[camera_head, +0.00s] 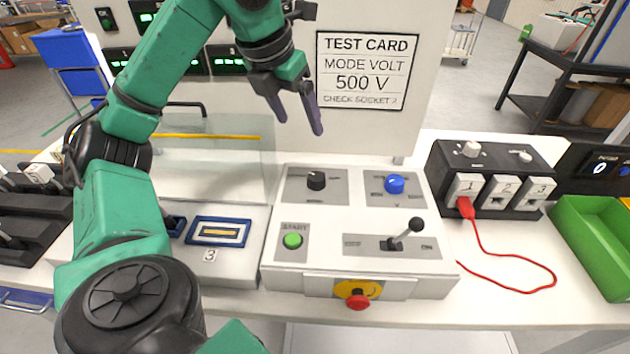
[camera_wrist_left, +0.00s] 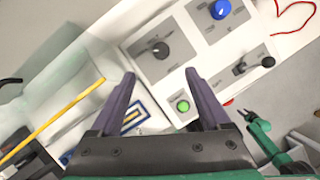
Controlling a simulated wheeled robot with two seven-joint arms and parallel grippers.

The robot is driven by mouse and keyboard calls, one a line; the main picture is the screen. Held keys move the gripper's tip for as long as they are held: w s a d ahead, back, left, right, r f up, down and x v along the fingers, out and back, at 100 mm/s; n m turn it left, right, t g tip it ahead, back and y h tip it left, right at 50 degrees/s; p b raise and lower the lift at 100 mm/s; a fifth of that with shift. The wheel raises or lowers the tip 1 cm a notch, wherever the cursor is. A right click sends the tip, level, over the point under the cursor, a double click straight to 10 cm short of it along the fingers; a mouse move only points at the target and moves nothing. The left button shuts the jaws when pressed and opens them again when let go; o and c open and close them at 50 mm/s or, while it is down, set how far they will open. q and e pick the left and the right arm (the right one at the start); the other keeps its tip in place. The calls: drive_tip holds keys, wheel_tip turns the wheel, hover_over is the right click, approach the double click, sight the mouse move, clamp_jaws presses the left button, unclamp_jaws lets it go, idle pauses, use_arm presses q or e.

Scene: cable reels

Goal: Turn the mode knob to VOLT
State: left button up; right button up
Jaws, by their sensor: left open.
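The control panel (camera_head: 290,262) carries a black knob (camera_head: 316,180) on a grey plate and a blue knob (camera_head: 394,183) on another plate. Their lettering is too small to read, so I cannot tell which is the mode knob or where it points. The wrist view shows the black knob (camera_wrist_left: 160,50) and blue knob (camera_wrist_left: 220,9) beyond the fingertips. My left gripper (camera_head: 300,127) is open and empty, above and behind the black knob, apart from it. A small green arm with a dark end (camera_wrist_left: 245,114) shows in the wrist view; its jaws are unclear.
The test card (camera_head: 366,72) reads MODE VOLT, 500 V. The panel also has a green START button (camera_head: 292,240), a black lever (camera_head: 406,234) and a red stop button (camera_head: 358,300). A socket block (camera_head: 480,190) with a red cable (camera_head: 510,287) stands right, beside a green bin (camera_head: 590,240).

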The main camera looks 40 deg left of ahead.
sight(316, 176)
use_arm(q)
drive_tip(key=x, duration=0.5)
drive_tip(key=b+x, duration=0.1)
drive_tip(key=x, duration=0.5)
drive_tip(key=s+b+x, duration=0.1)
drive_tip(key=x, duration=0.4)
drive_tip(key=shift+d+f, duration=0.2)
drive_tip(key=shift+f, duration=0.35)
drive_tip(key=shift+w+f, duration=0.15)
drive_tip(key=shift+f, duration=0.2)
use_arm(e)
drive_tip(key=f, duration=0.4)
drive_tip(key=shift+w+a+f, duration=0.1)
drive_tip(key=shift+a+f, duration=0.2)
drive_tip(key=shift+f, duration=0.1)
use_arm(q)
drive_tip(key=shift+c, duration=0.3)
clamp_jaws()
